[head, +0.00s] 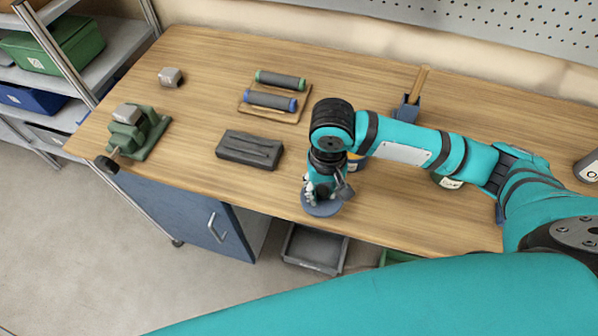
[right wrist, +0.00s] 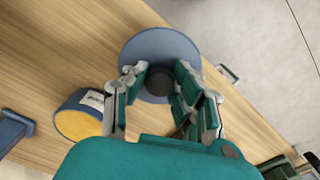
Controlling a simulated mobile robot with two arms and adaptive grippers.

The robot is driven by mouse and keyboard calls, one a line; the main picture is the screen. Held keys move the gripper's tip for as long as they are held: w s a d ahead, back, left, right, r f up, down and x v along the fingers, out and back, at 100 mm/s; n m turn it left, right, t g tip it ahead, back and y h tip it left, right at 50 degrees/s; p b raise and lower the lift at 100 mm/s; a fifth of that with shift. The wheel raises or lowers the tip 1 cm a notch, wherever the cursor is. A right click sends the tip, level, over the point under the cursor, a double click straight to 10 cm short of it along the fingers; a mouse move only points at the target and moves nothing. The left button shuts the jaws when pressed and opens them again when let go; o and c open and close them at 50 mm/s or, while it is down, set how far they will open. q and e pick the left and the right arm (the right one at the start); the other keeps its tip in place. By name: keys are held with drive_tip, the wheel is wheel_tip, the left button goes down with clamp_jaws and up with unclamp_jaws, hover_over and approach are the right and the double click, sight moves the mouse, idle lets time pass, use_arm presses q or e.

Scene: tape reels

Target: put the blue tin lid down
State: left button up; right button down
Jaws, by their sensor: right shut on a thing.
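The blue tin lid (head: 318,209) is a flat blue-grey disc with a dark knob. It is at the front edge of the workbench, below my right gripper (head: 322,192). In the right wrist view the lid (right wrist: 160,38) lies flat beyond the fingers. My right gripper (right wrist: 160,78) is shut on its dark knob (right wrist: 158,83). I cannot tell whether the lid touches the wood or hangs just above it. In the right wrist view a round blue tin (right wrist: 85,100) with a yellow face is to the left, apart from the lid. My left gripper is out of view.
A dark grey case (head: 249,150) lies left of the lid. Two rollers sit on a wooden stand (head: 305,104) behind it. A green vise (head: 137,132) and a grey block (head: 171,77) are at the left. Wood between is clear.

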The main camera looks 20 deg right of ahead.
drive_tip(key=p, duration=0.1)
hover_over(299, 183)
drive_tip(key=shift+f, duration=0.35)
wheel_tip(299, 183, down, 3)
drive_tip(key=shift+r+p, duration=0.1)
drive_tip(key=shift+p, duration=0.45)
drive_tip(key=shift+f, duration=0.3)
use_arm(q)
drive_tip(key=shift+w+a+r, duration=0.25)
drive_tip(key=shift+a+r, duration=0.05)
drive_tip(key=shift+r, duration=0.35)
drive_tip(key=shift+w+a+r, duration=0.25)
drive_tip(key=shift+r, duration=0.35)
use_arm(e)
drive_tip(key=shift+f, duration=0.2)
drive_tip(key=c, duration=1.1)
unclamp_jaws()
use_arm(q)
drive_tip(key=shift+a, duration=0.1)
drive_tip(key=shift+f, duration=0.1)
use_arm(e)
drive_tip(key=shift+r, duration=0.1)
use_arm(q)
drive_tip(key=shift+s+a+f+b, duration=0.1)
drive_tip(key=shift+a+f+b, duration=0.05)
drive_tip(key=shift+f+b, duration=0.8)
use_arm(e)
wheel_tip(299, 183, up, 12)
drive_tip(key=shift+r, duration=0.1)
